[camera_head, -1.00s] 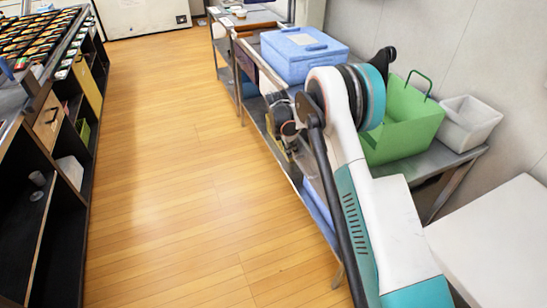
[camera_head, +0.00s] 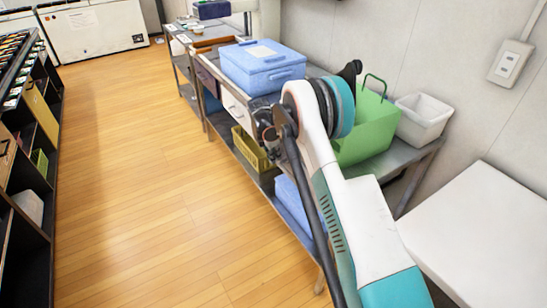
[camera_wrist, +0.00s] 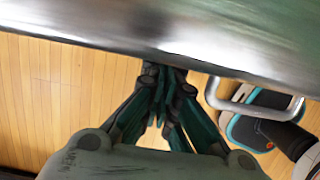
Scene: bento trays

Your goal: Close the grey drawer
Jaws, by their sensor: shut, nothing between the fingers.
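A pale grey drawer front (camera_head: 236,109) with a handle shows under the blue box in the head view. It looks about level with the bench side, but my arm hides its right part, so I cannot tell how far it is out. My gripper (camera_wrist: 164,76) is shut and empty in the wrist view, with its fingertips close against a shiny metal surface (camera_wrist: 110,28). A metal bar handle (camera_wrist: 248,108) lies right of the fingers. In the head view my gripper (camera_head: 267,134) is mostly hidden beside the bench, just right of the drawer front.
A blue lidded box (camera_head: 262,68), a green bin (camera_head: 366,135) and a white bin (camera_head: 424,118) stand on the metal bench. A yellow crate (camera_head: 249,148) sits on its lower shelf. Dark shelving (camera_head: 32,205) stands at left. The wooden floor between (camera_head: 150,190) is clear.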

